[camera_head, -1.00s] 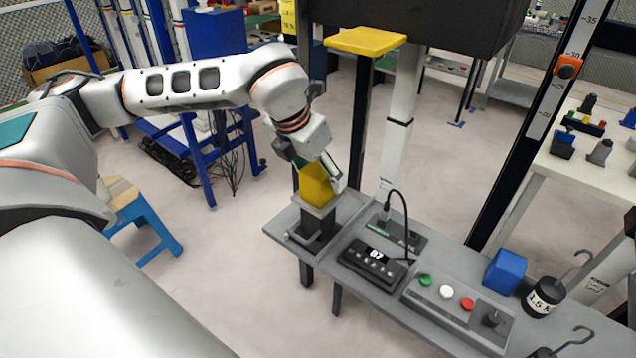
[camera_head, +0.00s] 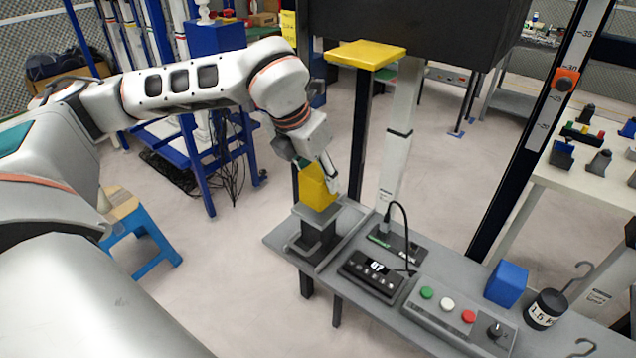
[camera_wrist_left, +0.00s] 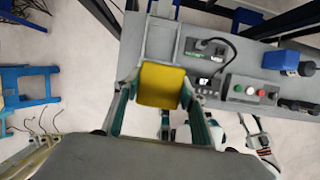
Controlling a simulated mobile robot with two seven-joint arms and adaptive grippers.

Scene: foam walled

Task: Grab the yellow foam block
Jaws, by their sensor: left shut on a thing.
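The yellow foam block (camera_head: 317,188) is between the fingers of my left gripper (camera_head: 322,174), just above a grey vise-like holder (camera_head: 314,232) at the left end of the grey bench. In the left wrist view the yellow block (camera_wrist_left: 161,86) sits between the two fingertips of my left gripper (camera_wrist_left: 158,92), one finger on each side. The gripper is shut on it. Whether the block's underside is fully clear of the holder is hard to tell.
On the grey bench (camera_head: 400,318) stand a digital display box (camera_head: 371,272), a button panel (camera_head: 460,312), a blue block (camera_head: 506,284) and a black weight (camera_head: 545,309). A cable rises behind the display. A yellow-topped post (camera_head: 365,53) and white column stand behind. A blue stool (camera_head: 135,235) is at left.

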